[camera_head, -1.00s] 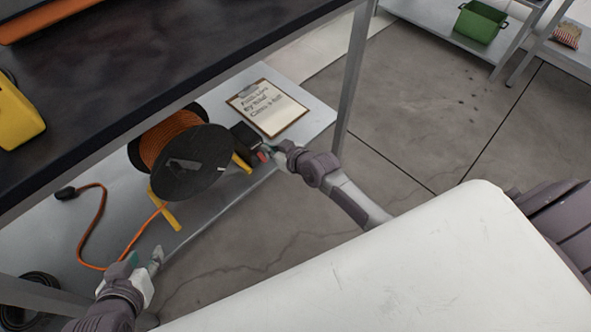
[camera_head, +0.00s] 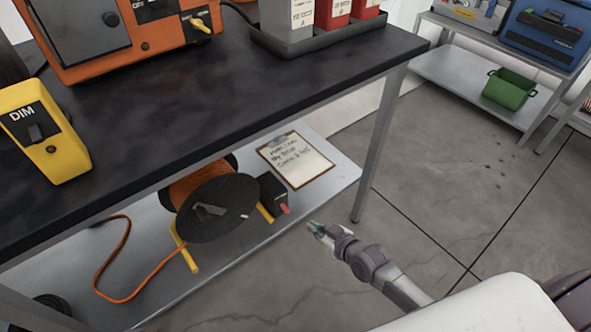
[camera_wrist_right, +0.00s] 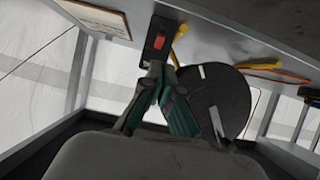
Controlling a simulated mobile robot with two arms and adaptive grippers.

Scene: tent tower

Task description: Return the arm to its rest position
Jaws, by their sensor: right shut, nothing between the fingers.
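My right gripper (camera_head: 317,229) is shut and empty. In the head view it is in front of the lower shelf's edge, to the right of a black box with a red switch (camera_head: 284,209) and apart from it. In the right wrist view the closed fingertips (camera_wrist_right: 160,72) lie just below the red switch (camera_wrist_right: 160,42). The black cable reel (camera_head: 212,212) with orange cord stands on the lower shelf, left of the box. My left gripper does not show in the head view now.
The dark tabletop (camera_head: 200,95) overhangs the lower shelf (camera_head: 240,248). A table leg (camera_head: 378,150) stands right of my gripper. A clipboard (camera_head: 300,160) lies on the shelf. A yellow DIM box (camera_head: 45,130) is on the table. Grey floor (camera_head: 440,170) is clear on the right.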

